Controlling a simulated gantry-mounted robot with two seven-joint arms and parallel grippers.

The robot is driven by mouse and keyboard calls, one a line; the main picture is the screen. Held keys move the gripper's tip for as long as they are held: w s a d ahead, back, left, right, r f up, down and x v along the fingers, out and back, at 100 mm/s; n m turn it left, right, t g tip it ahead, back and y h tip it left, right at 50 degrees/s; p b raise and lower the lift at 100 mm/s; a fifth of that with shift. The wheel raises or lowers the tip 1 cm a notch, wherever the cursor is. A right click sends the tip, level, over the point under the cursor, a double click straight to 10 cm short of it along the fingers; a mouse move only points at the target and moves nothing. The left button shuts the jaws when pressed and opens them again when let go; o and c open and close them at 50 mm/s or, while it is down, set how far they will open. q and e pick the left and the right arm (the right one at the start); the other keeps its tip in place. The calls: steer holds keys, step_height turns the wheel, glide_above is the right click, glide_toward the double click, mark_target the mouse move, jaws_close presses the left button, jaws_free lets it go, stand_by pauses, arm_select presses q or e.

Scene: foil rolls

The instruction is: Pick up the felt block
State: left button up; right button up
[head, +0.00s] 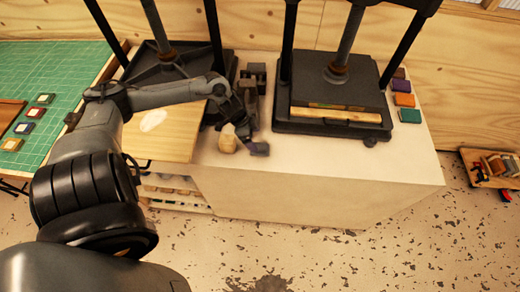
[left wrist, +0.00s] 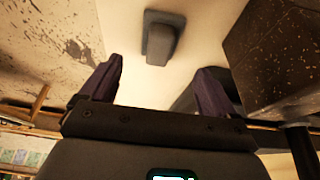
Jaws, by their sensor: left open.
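A dark grey block (head: 260,149), which looks like the felt block, lies on the pale bench top (head: 320,180) near its front. In the left wrist view the block (left wrist: 160,38) is ahead of the fingers, roughly between them, with bare bench around it. My left gripper (head: 244,128) is open with nothing between its purple fingers (left wrist: 155,85). It is pitched down just behind and left of the block in the head view, apart from it in the wrist view. My right gripper is not in view.
A cream rounded item (head: 228,141) sits beside my left gripper. Black presses stand on both sides, the right one (head: 335,115) close by; a wooden board (head: 155,132) lies at left. Coloured blocks (head: 404,100) line the right edge. The front right bench top is clear.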

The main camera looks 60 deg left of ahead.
mark_target(260, 146)
arm_select(q)
steer(key=shift+b+x, duration=0.3)
steer(key=shift+x, duration=3.1)
steer(key=shift+s, duration=0.1)
steer(key=c, duration=1.1)
